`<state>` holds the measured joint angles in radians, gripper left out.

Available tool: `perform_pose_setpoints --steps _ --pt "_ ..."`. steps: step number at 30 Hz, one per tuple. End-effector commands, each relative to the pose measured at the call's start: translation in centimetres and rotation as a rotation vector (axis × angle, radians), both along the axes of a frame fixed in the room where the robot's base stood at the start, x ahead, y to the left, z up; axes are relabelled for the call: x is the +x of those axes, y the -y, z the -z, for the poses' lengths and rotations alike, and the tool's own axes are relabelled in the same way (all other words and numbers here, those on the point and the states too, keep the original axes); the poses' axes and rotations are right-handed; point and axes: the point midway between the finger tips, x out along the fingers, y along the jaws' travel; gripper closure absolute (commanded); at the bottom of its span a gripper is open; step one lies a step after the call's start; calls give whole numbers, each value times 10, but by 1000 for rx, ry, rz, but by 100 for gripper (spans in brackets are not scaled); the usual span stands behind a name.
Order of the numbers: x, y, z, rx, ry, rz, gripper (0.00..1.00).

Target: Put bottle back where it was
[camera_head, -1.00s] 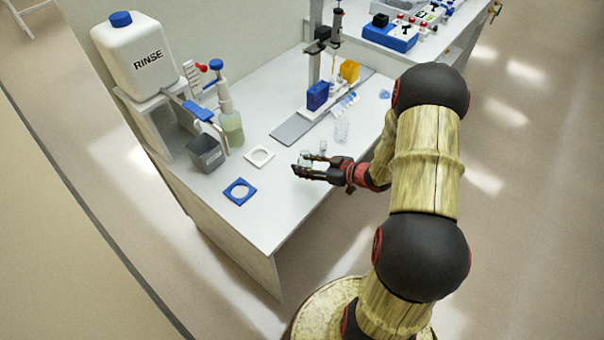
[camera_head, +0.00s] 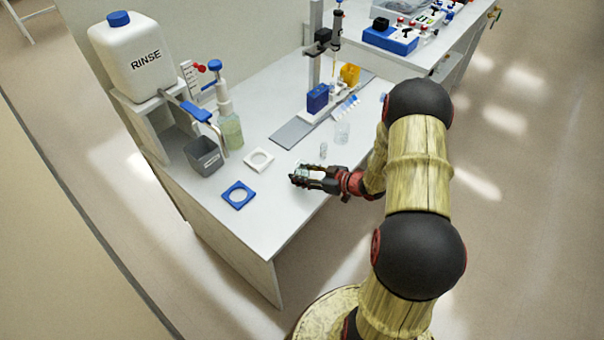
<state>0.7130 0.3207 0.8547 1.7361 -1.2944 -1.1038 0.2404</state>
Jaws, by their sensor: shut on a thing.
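My gripper (camera_head: 299,178) is low over the white bench top (camera_head: 283,215), near its front edge. It is shut on a small clear bottle (camera_head: 302,168), most of which the fingers hide. I cannot tell whether the bottle touches the bench. A blue square frame with a round opening (camera_head: 238,195) lies to the left of my gripper. A white square frame with a round opening (camera_head: 258,160) lies farther back on the left. Both openings look empty.
A small clear vial (camera_head: 323,150) and a clear beaker (camera_head: 342,132) stand behind my gripper. A pump bottle (camera_head: 230,131), a grey bin (camera_head: 204,156) and the RINSE tank (camera_head: 138,57) are at left. A stand (camera_head: 315,67) with a blue block (camera_head: 317,97) is at the back.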

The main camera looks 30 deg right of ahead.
Motion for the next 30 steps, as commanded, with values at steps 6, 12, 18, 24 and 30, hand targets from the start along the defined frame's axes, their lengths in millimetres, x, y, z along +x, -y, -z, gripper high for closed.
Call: perform_pose_setpoints --steps 6,12,18,24,30 --pt "0 0 0 0 0 0 48" --pt "0 0 0 1 0 0 41" --pt "0 0 0 0 0 0 41" --pt "-11 6 -9 1 -2 4 41" --pt "-43 24 -26 2 -1 5 41"
